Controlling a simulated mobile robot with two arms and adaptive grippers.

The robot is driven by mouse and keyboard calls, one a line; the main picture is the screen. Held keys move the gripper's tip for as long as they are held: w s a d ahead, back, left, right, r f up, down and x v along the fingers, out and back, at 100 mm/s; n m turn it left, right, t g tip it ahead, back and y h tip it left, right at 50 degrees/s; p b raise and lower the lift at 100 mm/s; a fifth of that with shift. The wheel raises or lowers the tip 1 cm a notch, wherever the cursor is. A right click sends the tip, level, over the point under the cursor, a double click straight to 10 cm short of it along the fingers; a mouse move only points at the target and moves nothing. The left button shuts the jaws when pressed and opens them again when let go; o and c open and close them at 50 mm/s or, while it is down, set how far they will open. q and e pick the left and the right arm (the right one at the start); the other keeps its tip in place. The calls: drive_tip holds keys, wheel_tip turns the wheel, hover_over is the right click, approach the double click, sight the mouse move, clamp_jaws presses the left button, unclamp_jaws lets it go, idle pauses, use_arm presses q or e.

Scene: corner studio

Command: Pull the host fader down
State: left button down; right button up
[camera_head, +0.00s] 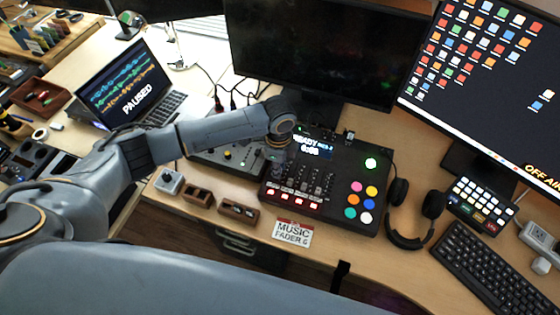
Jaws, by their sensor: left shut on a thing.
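The black mixer console (342,190) lies on the desk, with a small display, a row of faders (315,183), lit red buttons below them and round coloured buttons at its right. My left arm reaches in from the left over the console. My left gripper (279,165) points down at the left end of the fader row and is shut on a fader there. The gripper covers that fader's cap, and the fader labels are too small to read, so I cannot tell which is the host fader. My right gripper is out of view.
Headphones (412,222) lie right of the console, with a button pad (481,205) and keyboard (490,265) beyond. Monitors stand behind. A laptop (125,90) reading "PAUSED" and a smaller device (226,157) are left.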

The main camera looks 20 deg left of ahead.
use_arm(q)
drive_tip(key=c, duration=1.2)
unclamp_jaws()
wheel_tip(320, 180, up, 12)
